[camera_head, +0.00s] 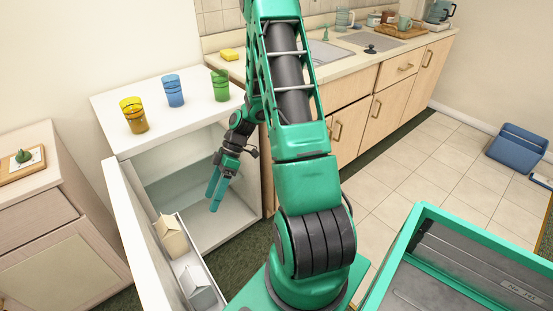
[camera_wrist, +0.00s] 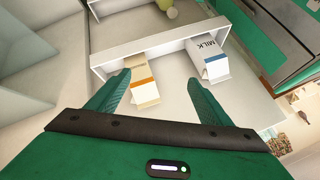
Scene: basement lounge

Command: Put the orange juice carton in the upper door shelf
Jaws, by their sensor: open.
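In the head view, an open door on the left has a white door shelf (camera_head: 183,263) with two cartons. The cream one (camera_head: 172,236) looks like the orange juice carton, whose orange stripe shows in the wrist view (camera_wrist: 144,86). The milk carton (camera_head: 198,287) stands nearer the camera; its label is readable in the wrist view (camera_wrist: 211,62). I cannot tell whether this shelf is the upper one. My gripper (camera_head: 212,198) is open and empty in front of the fridge opening, right of the shelf. In the wrist view its fingers (camera_wrist: 159,82) point towards the cartons.
Yellow (camera_head: 134,115), blue (camera_head: 173,91) and green (camera_head: 220,85) cups stand on the white fridge top (camera_head: 110,103). A rounded yellow-green item (camera_wrist: 166,5) shows beyond the shelf wall. A wooden cabinet (camera_head: 50,225) stands left. The tiled floor right is mostly clear.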

